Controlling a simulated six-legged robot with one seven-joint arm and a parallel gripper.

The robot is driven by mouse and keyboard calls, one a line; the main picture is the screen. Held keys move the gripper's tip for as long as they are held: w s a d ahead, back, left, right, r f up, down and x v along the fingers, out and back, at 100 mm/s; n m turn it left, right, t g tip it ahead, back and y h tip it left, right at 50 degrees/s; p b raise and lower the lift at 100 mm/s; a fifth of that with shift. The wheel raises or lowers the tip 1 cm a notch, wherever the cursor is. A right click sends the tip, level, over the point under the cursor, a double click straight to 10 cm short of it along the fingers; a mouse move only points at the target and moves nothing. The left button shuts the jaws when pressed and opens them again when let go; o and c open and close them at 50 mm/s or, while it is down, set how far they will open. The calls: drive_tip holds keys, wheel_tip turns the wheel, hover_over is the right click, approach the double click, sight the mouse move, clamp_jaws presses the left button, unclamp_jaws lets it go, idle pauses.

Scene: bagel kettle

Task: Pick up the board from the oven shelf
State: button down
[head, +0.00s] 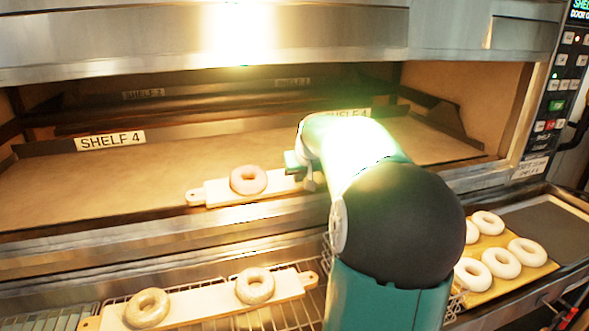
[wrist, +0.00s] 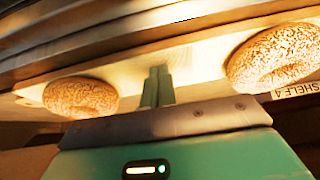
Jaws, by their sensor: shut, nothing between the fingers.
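The wooden board (head: 217,191) lies on the oven shelf (head: 60,195), near its front edge, with its left handle showing. A pinkish bagel (head: 248,180) sits on it, and the board's right part is hidden behind my arm. In the wrist view, the pale board (wrist: 195,62) carries two speckled bagels, one at left (wrist: 80,97) and one at right (wrist: 272,57). My gripper (head: 303,170) is at the board, partly hidden by my arm. Its fingers (wrist: 158,84) are together and empty, overlapping the board between the bagels. I cannot tell whether they touch it.
Below, a second board (head: 205,301) with two bagels lies on a wire rack (head: 290,316). A tray (head: 548,268) of several white bagels stands at right. The oven's steel upper front (head: 120,45) hangs over the opening. A control panel (head: 562,85) is at far right.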

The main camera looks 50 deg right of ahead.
drive_tip(key=shift+s+a+f, duration=0.3)
drive_tip(key=shift+s+f, duration=0.1)
drive_tip(key=shift+s, duration=0.2)
drive_tip(key=shift+w, duration=0.1)
drive_tip(key=shift+w+d+r, duration=0.1)
drive_tip(key=shift+w+r, duration=0.05)
drive_tip(key=shift+r, duration=0.65)
drive_tip(key=shift+s, duration=0.35)
drive_tip(key=s+a, duration=0.5)
drive_tip(key=s, duration=0.5)
drive_tip(key=shift+a, duration=0.4)
